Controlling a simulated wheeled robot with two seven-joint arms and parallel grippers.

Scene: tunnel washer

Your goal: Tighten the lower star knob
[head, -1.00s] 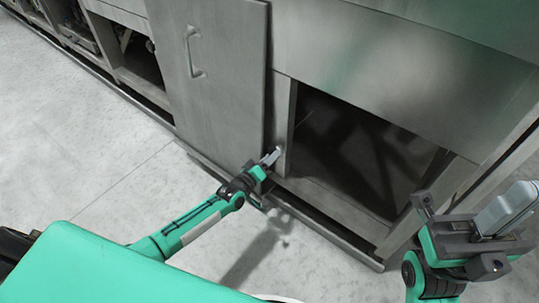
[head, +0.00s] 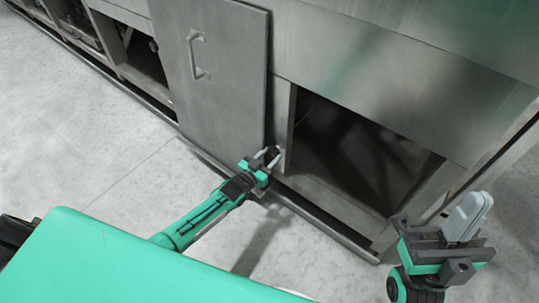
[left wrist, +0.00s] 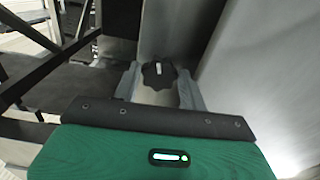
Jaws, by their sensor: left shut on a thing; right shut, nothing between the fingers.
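The dark star knob (left wrist: 158,74) shows in the left wrist view, with a pale bar-shaped mark on its face. It sits between the two grey fingers of my left gripper (head: 269,157), which is shut on it. In the head view this gripper is at the post between the closed door panel and the open bay, and the knob is only a small dark shape there. My right gripper (head: 468,214) is shut and empty at the right, raised in front of the machine and away from the knob.
A grey door panel (head: 215,70) with a handle (head: 198,54) stands left of the left gripper. An open dark bay (head: 350,160) lies to its right, with a metal sill below. The pale floor (head: 105,140) at left is clear.

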